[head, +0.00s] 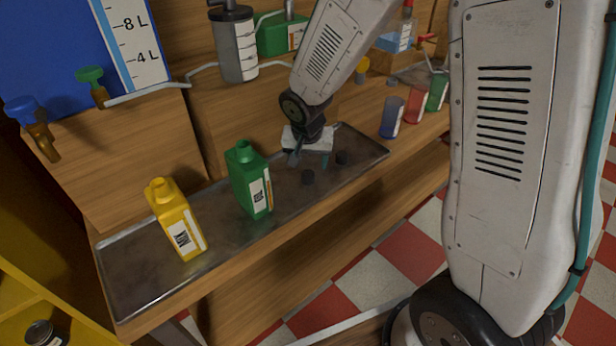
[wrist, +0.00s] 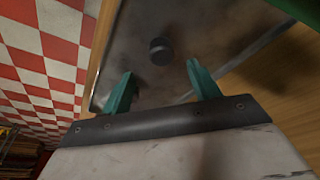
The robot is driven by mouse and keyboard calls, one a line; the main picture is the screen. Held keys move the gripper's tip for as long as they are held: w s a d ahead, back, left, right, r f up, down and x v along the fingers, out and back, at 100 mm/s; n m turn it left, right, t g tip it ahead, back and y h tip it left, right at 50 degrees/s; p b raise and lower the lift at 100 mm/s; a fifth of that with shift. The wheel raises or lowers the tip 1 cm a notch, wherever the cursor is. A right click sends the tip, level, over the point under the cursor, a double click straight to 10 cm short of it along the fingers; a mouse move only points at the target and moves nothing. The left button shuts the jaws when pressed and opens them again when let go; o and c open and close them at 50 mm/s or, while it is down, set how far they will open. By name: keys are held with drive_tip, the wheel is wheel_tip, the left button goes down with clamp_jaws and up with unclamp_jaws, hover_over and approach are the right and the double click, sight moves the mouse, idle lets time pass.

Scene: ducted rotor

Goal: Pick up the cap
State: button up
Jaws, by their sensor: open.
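My gripper is open and empty, low over the right part of the tray. In the wrist view, one cap (wrist: 161,51) lies just beyond the gap between the teal fingertips of my gripper (wrist: 161,70). The fingers do not appear to touch it. The second cap does not show there.
A yellow bottle (head: 178,220) and the green bottle stand uncapped on the tray. Dark blue (head: 391,117), red (head: 414,105) and green (head: 437,92) containers stand beyond its right end. A pipe with valves and a grey canister (head: 238,45) are behind. The tray's left end is bare.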

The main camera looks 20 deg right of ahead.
sight(308, 174)
drive_tip(key=x, duration=0.5)
drive_tip(key=shift+w+a+f, duration=0.1)
drive_tip(key=shift+f, duration=0.25)
drive_tip(key=c, duration=1.1)
